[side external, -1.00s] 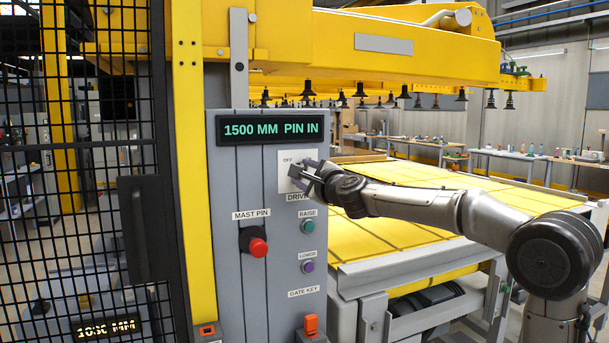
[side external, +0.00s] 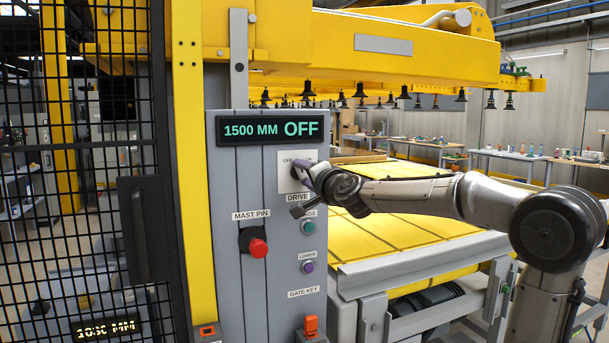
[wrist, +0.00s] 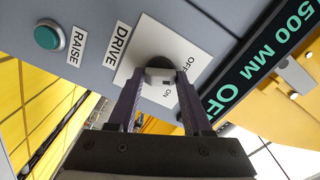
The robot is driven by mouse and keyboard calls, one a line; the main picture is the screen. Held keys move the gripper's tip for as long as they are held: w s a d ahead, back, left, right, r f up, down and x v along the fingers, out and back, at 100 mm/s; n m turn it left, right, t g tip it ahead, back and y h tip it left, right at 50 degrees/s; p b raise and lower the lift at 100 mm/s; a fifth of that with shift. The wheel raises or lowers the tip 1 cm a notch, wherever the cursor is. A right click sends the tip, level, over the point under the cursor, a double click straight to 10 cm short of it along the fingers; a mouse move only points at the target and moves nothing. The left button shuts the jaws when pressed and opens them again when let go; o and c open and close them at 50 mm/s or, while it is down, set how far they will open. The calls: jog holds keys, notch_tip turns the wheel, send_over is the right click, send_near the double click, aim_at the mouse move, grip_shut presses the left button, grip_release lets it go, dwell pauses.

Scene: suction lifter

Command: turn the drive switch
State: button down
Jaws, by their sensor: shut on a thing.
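The drive switch (wrist: 160,72) is a dark round knob with a grey grip on a white plate marked OFF and ON, above the DRIVE label. My gripper (wrist: 158,98) is shut on the drive switch, one finger on each side of its grip. In the side external view my gripper (side external: 308,182) is at the white plate (side external: 286,160) on the grey panel and hides most of the switch. The wrist view is tilted. The display (side external: 272,128) above reads 1500 MM OFF.
The panel also carries a red mast pin knob (side external: 257,247), a green raise button (side external: 308,228), a purple lower button (side external: 308,267) and an orange gate key (side external: 311,325). A black mesh gate (side external: 80,130) stands left. A yellow bed (side external: 440,200) lies behind my arm.

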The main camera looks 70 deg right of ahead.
jog(key=shift+n, duration=2)
jog(key=shift+c, duration=1.8)
grip_release()
jog(key=shift+a, duration=0.1)
jog(key=v, duration=1.3)
jog(key=shift+s+a, duration=0.2)
jog(key=shift+s, duration=0.1)
